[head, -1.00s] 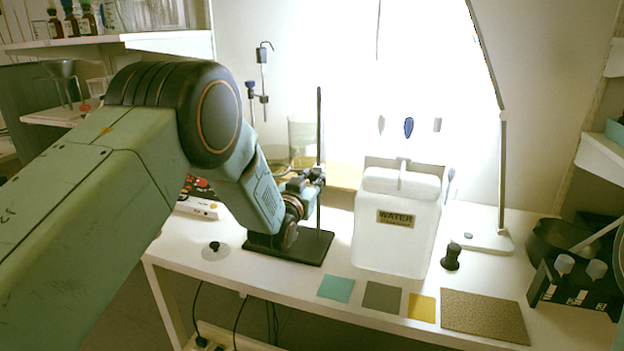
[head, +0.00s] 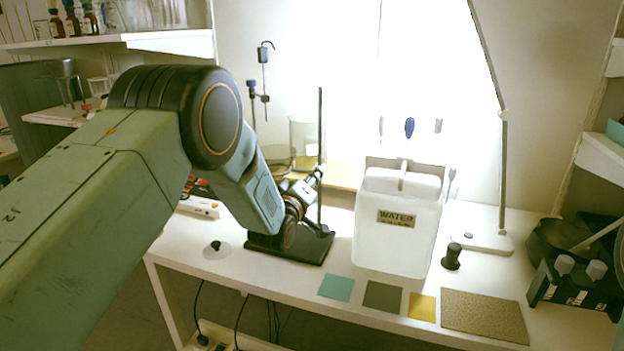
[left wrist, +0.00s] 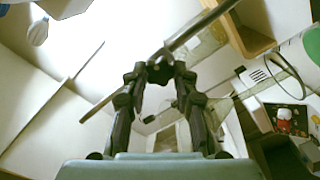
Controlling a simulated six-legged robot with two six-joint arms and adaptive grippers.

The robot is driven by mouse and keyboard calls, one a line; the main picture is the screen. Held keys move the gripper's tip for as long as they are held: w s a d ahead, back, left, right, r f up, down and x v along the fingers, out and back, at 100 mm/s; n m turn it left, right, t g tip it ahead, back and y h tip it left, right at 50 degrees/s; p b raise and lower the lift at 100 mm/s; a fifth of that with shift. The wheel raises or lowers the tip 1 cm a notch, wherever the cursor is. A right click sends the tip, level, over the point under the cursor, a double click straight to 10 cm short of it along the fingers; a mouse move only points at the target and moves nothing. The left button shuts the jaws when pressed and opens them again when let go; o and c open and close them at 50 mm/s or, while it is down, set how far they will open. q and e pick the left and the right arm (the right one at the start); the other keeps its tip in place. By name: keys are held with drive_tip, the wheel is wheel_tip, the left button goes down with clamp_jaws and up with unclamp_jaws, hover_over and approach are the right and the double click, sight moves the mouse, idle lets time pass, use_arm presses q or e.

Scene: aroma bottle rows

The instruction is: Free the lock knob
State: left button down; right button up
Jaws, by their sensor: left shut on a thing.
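A stand with a black base plate (head: 314,246) and an upright metal rod (head: 320,125) is on the white bench. My left gripper (head: 316,180) reaches the rod a little above the base, partly hidden behind my own wrist. In the left wrist view, my left gripper (left wrist: 160,66) has its fingertips closed on a small dark knob (left wrist: 160,74) beside the rod (left wrist: 200,27), which crosses the view at a slant. The fingertips cover most of the knob. My right gripper is not in view.
A white water canister (head: 397,225) stands just right of the stand. A small black-handled tool (head: 452,257) and several flat mats, one teal (head: 336,288), lie to the right and front. A black-topped disc (head: 215,249) lies left of the base.

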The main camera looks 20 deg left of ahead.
use_arm(q)
drive_tip(key=n, duration=2.2)
drive_tip(key=shift+f, duration=0.25)
idle(0.4)
drive_tip(key=c, duration=1)
unclamp_jaws()
drive_tip(key=shift+c, duration=0.2)
drive_tip(key=shift+d, duration=0.1)
drive_tip(key=shift+s, duration=0.1)
